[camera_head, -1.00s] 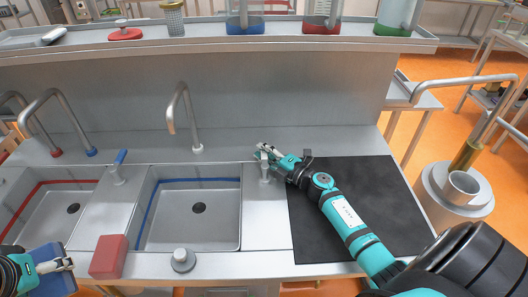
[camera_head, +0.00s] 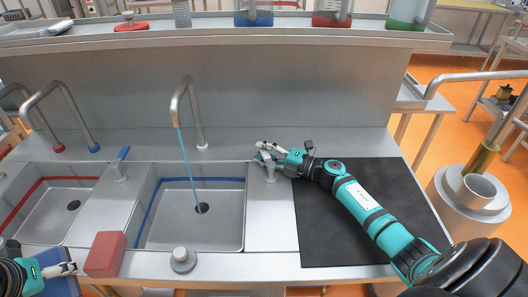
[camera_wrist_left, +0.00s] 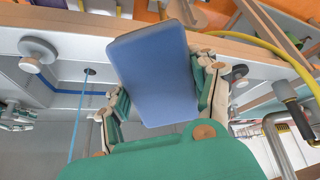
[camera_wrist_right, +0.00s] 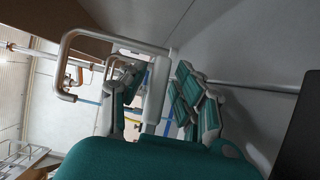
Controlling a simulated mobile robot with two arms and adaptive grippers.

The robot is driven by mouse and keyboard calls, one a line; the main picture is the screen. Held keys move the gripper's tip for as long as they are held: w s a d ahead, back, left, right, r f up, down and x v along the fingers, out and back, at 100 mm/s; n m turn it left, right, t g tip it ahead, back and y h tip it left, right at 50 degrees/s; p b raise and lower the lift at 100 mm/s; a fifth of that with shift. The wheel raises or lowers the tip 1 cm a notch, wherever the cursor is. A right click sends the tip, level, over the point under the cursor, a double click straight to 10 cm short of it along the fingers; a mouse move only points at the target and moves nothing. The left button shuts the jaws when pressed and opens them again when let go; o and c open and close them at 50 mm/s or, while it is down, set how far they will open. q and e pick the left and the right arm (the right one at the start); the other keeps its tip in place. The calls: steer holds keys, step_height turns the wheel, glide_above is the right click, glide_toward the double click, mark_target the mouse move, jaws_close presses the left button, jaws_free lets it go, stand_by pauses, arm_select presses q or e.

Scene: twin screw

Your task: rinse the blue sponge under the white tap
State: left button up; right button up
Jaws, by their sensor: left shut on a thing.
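The blue sponge (camera_head: 58,285) is in my left gripper (camera_head: 70,269), low at the left in the head view, in front of the counter. The left wrist view shows the sponge (camera_wrist_left: 155,75) between the two fingers. The tap with the white base (camera_head: 190,105) stands behind the middle sink (camera_head: 222,235). A thin blue stream (camera_head: 187,165) runs from its spout into that sink, well right of the sponge. My right gripper (camera_head: 268,152) is at the white-topped tap handle (camera_head: 271,173) right of the sink. Its fingers look apart in the right wrist view (camera_wrist_right: 155,100).
A red block (camera_head: 105,254) and a round grey knob (camera_head: 183,260) sit on the front counter edge. Taps with red (camera_head: 57,149) and blue (camera_head: 93,148) bases stand left. A black mat (camera_head: 340,235) lies under my right arm. A shelf (camera_head: 300,34) spans the back.

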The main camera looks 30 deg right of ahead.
steer(key=shift+o, duration=0.4)
steer(key=shift+d, duration=0.1)
steer(key=v, duration=1.2)
steer(key=shift+s, duration=0.1)
